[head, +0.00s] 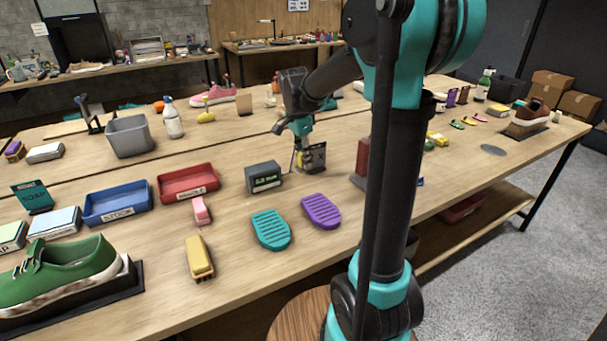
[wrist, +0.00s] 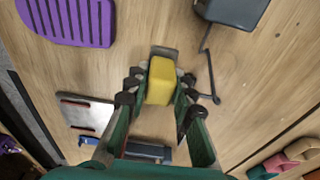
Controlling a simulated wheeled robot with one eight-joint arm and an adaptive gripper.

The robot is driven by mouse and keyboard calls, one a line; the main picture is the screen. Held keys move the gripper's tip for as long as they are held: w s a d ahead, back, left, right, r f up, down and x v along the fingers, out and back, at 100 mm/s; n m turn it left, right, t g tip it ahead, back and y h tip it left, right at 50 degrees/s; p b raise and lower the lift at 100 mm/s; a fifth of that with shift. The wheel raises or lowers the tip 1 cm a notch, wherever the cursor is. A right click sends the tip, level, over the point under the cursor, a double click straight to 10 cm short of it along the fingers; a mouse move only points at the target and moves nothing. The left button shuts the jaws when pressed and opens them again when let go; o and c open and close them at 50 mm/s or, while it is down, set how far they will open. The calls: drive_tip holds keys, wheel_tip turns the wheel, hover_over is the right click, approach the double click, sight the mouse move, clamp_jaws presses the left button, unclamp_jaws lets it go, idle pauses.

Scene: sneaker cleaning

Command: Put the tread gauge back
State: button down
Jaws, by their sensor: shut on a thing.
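My gripper (head: 301,147) is low over the middle of the table in the head view, pointing down. In the wrist view its fingers (wrist: 160,90) are shut on a yellow block-shaped thing (wrist: 160,80) with a grey end, which I take to be the tread gauge. An upright dark grey plate (head: 314,157) stands right at the gripper in the head view. A dark box with a green display (head: 264,177) stands just left of it. A thin bent dark rod (wrist: 208,75) lies beside the fingers in the wrist view. The gauge's underside is hidden.
A purple pad (head: 321,211) and a teal pad (head: 271,229) lie in front. A red tray (head: 188,183) and a blue tray (head: 118,201) are to the left. A reddish-brown block (head: 362,157) stands right of the gripper. Bare wood lies behind it.

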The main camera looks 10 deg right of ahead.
sight(300, 154)
drive_tip(key=shift+f, duration=3.05)
drive_tip(key=shift+f, duration=0.1)
drive_tip(key=c, duration=1.3)
unclamp_jaws()
drive_tip(key=r, duration=0.4)
drive_tip(key=a+r, duration=0.1)
drive_tip(key=r, duration=0.7)
drive_tip(key=shift+s+a+r, duration=0.1)
drive_tip(key=shift+s+a, duration=0.1)
drive_tip(key=shift+s, duration=0.1)
